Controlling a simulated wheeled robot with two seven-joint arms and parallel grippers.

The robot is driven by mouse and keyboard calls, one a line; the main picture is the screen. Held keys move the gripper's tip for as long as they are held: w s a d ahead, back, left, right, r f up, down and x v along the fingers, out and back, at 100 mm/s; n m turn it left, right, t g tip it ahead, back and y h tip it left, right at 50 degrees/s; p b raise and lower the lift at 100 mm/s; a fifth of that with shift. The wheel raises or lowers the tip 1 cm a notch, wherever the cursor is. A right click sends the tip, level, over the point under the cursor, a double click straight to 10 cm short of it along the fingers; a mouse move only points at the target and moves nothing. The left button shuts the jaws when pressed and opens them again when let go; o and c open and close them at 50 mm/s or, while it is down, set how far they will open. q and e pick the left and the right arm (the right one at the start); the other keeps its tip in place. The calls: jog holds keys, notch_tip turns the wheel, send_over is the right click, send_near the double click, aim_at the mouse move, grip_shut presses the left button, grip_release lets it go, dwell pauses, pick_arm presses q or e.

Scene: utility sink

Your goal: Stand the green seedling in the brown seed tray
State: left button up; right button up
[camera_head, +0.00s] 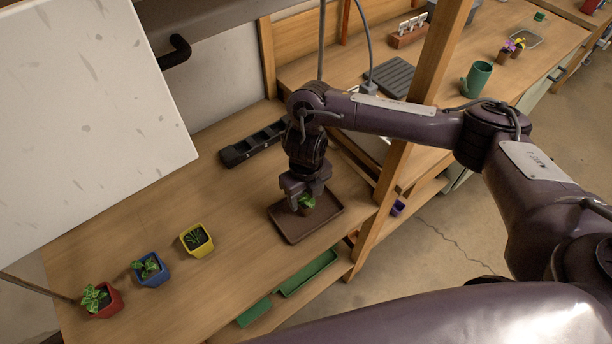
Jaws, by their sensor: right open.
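The green seedling (307,201) stands in the brown seed tray (296,230), with its leaves showing just under my right gripper (303,200). My right gripper points down over the tray and is open, with its fingers around or close beside the seedling. The fingers hide part of the seedling, and its base is hard to make out. The tray lies on the wooden bench near the front edge. My left gripper is not in view.
Plants in a red pot (104,302), a blue pot (151,270) and a yellow pot (197,240) stand left of the tray. A dark rack (252,145) lies behind it. A wooden post (387,195) rises close on the right. Bare bench lies between yellow pot and rack.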

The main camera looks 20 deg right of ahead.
aim_at(306, 203)
notch_tip(306, 203, up, 9)
jog(key=p, duration=0.1)
jog(key=shift+f, duration=0.2)
dwell(0.5)
